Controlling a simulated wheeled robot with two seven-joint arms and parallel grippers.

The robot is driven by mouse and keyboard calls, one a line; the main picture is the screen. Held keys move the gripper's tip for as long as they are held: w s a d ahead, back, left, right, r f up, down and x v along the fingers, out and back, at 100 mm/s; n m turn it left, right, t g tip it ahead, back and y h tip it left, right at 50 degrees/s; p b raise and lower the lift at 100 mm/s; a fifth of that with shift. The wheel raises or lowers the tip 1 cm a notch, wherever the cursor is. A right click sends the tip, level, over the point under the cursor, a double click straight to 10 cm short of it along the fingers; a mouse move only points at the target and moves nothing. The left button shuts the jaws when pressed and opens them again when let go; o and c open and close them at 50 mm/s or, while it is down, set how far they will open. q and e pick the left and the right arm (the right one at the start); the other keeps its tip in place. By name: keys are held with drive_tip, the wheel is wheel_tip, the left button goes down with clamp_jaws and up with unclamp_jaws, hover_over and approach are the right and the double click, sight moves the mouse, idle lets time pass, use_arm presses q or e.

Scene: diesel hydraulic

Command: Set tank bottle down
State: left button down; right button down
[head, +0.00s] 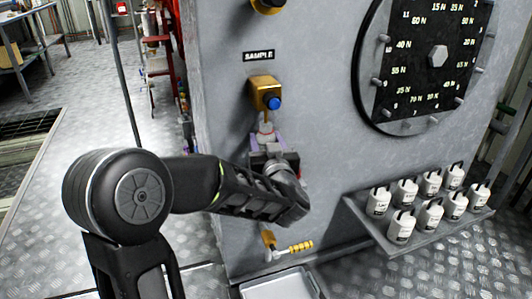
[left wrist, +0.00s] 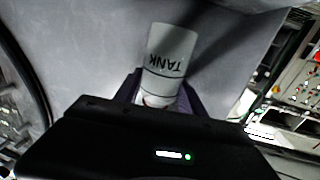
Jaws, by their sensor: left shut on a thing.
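The white tank bottle (head: 265,129) is upright just below the brass sample tap with a blue button (head: 266,94), on the grey cabinet face. In the left wrist view the tank bottle (left wrist: 171,55) shows its TANK label upside down. My left gripper (head: 267,144) is shut on the bottle, with purple fingers on either side of it. The gripper and wrist hide the bottle's lower part in the head view. I cannot tell whether the bottle's top touches the tap. My right gripper is in neither view.
A grey shelf (head: 362,213) with several white labelled bottles juts from the cabinet at right. A round dial board (head: 432,65) is above it. A yellow-handled drain valve (head: 299,247) and a grey tray (head: 279,287) are low down. Open floor lies left.

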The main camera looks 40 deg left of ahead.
use_arm(q)
drive_tip(key=shift+f, duration=0.1)
drive_tip(key=shift+f+b, duration=1.2)
drive_tip(key=shift+f, duration=0.45)
drive_tip(key=shift+f, duration=0.2)
drive_tip(key=c, duration=0.7)
unclamp_jaws()
